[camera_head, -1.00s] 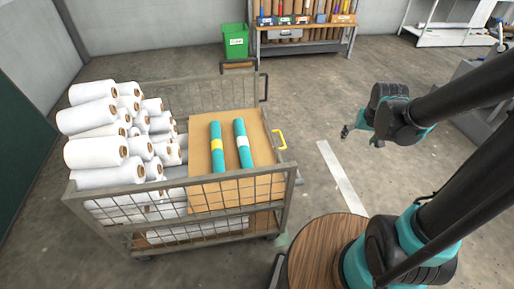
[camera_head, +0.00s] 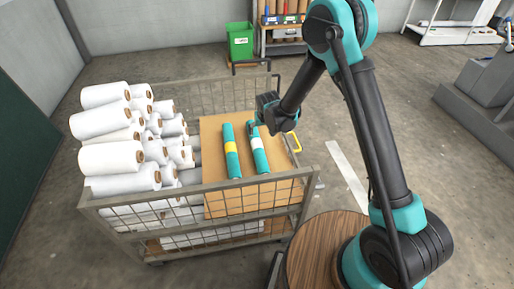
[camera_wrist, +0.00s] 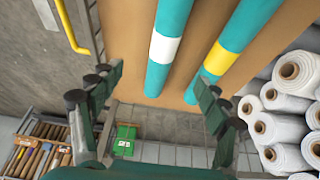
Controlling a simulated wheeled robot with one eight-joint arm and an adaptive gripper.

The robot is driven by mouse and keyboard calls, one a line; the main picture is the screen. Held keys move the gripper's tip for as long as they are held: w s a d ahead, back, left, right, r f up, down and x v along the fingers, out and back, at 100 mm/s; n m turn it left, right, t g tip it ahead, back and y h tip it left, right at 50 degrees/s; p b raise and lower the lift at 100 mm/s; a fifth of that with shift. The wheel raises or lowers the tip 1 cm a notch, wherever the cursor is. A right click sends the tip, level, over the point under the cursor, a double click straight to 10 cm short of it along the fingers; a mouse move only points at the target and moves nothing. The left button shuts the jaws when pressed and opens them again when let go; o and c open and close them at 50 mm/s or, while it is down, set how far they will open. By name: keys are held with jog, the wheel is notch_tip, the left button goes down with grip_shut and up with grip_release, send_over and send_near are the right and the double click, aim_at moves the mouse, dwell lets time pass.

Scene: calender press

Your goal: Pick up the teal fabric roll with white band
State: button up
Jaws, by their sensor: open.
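The teal fabric roll with white band (camera_head: 258,150) lies on a brown board (camera_head: 212,140) in the wire cart, right of a teal roll with a yellow band (camera_head: 231,153). My gripper (camera_head: 252,128) is at the far end of the white-banded roll and partly hides that end. In the wrist view my gripper (camera_wrist: 155,100) is open and empty. The white-banded roll (camera_wrist: 166,48) shows ahead between the fingers, and the yellow-banded roll (camera_wrist: 218,58) is nearer the right finger. I cannot tell whether the gripper touches either roll.
Several white rolls (camera_head: 110,123) are piled in the left of the cart (camera_head: 110,205). A yellow handle (camera_head: 297,143) sticks out at the cart's right side. A green bin (camera_head: 240,42) and a rack (camera_head: 285,48) stand behind. The floor right of the cart is mostly open.

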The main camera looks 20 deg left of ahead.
aim_at(257, 144)
jog(key=x, duration=1.2)
jog(key=a+x, duration=0.1)
jog(key=x, duration=0.5)
jog(key=shift+s, duration=0.2)
jog(key=shift+c, duration=0.6)
jog(key=c, duration=1.5)
jog(key=shift+r, duration=0.1)
